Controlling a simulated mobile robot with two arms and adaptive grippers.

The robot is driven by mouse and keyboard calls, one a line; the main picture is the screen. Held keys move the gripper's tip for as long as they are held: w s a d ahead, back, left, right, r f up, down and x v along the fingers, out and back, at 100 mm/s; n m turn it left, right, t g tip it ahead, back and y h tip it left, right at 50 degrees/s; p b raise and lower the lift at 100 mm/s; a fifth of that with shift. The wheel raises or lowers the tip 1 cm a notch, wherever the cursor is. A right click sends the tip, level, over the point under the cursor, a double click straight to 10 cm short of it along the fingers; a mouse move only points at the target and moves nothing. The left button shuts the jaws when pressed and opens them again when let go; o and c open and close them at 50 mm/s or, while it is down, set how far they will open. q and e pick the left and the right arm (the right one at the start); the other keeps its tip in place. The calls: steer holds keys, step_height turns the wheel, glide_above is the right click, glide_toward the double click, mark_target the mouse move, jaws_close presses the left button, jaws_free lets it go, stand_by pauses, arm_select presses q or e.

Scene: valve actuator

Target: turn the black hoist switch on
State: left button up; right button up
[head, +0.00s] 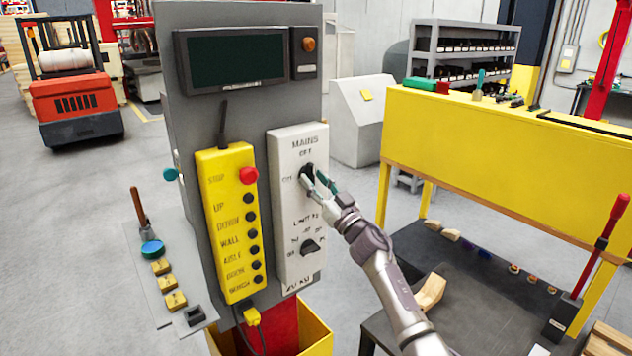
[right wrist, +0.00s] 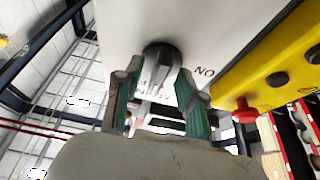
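The black switch knob (head: 307,172) is on the upper part of the white MAINS box (head: 290,215), with OFF lettered above it and ON lettering to its left. My right gripper (head: 318,183) is at this knob and partly covers it. In the right wrist view the knob (right wrist: 161,57) shows upright between the green-padded fingertips of my right gripper (right wrist: 158,80). The fingers are apart, one on each side; I cannot tell whether they touch the knob. A second black knob (head: 309,247) sits lower on the box under LIMIT lettering. My left gripper is not in view.
A yellow pendant (head: 228,225) with a red stop button (head: 249,175) and several black buttons hangs left of the box. A dark screen (head: 237,60) is above. A side shelf (head: 150,235) with small parts is at left, and a yellow-sided bench (head: 500,150) at right.

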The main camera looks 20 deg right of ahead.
jaws_close()
steer(key=shift+f+n, duration=0.1)
steer(key=shift+n, duration=0.2)
steer(key=n+y, duration=0.1)
steer(key=n+y+b, duration=0.1)
steer(key=n, duration=0.1)
steer(key=shift+d+n+g, duration=0.2)
steer(key=shift+n+g, duration=0.1)
steer(key=shift+g, duration=0.1)
steer(key=n+g+y, duration=0.1)
steer(key=n, duration=0.2)
steer(key=n+g+y+b, duration=0.1)
steer(key=n, duration=0.2)
steer(key=shift+w+d, duration=0.1)
steer(key=n+g, duration=0.1)
steer(key=n, duration=0.1)
steer(key=n+g+y, duration=0.1)
steer(key=n, duration=0.3)
steer(key=shift+d+r+g+b, duration=0.1)
steer(key=shift+r+g+b, duration=0.2)
steer(key=shift+g+b, duration=0.1)
steer(key=n+g, duration=0.1)
steer(key=n, duration=0.2)
steer(key=shift+r+p, duration=0.1)
steer(key=shift+p, duration=0.2)
steer(key=shift+n+g, duration=0.4)
steer(key=shift+n, duration=0.9)
